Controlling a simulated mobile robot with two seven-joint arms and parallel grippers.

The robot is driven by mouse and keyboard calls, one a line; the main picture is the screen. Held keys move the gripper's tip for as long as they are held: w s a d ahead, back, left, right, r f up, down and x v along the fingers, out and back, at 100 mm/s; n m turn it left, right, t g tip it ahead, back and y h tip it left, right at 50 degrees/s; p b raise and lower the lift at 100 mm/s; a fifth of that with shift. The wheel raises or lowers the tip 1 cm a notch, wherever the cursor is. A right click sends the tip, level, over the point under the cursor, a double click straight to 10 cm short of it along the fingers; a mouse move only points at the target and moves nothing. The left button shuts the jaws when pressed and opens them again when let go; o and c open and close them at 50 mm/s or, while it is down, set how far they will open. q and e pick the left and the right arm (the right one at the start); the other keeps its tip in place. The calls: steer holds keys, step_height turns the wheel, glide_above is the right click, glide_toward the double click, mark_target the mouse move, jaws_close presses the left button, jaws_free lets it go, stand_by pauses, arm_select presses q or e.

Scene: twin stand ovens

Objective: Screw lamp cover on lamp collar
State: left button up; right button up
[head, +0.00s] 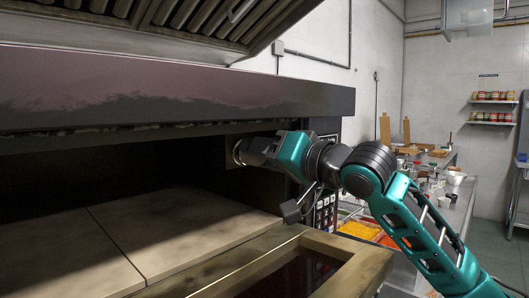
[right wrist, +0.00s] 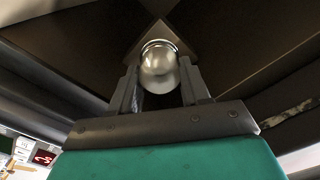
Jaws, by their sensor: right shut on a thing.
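The lamp cover (right wrist: 158,72) is a shiny rounded glass dome in the right wrist view. It sits between the two fingers of my right gripper (right wrist: 158,88), which is shut on it. The lamp collar (right wrist: 159,44) shows as a bright metal ring at the cover's far end, against a corner plate. The cover is in line with the collar; I cannot tell how far the threads engage. In the head view my right gripper (head: 247,151) reaches into the oven's right inner side wall, with a small bit of the cover (head: 237,152) visible at its tip. My left gripper is out of view.
The oven opening has a pale stone floor (head: 170,235) and a dark upper front edge (head: 170,88) just above my right arm. The open door (head: 345,268) lies below. A control panel (head: 325,212) and a counter with food trays (head: 360,228) stand to the right.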

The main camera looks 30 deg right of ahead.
steer(key=shift+p, duration=0.3)
stand_by(0.6)
stand_by(0.9)
steer(key=shift+p, duration=0.3)
stand_by(0.5)
stand_by(0.6)
steer(key=shift+p, duration=0.3)
steer(key=shift+m+p, duration=1.6)
steer(key=shift+m, duration=0.9)
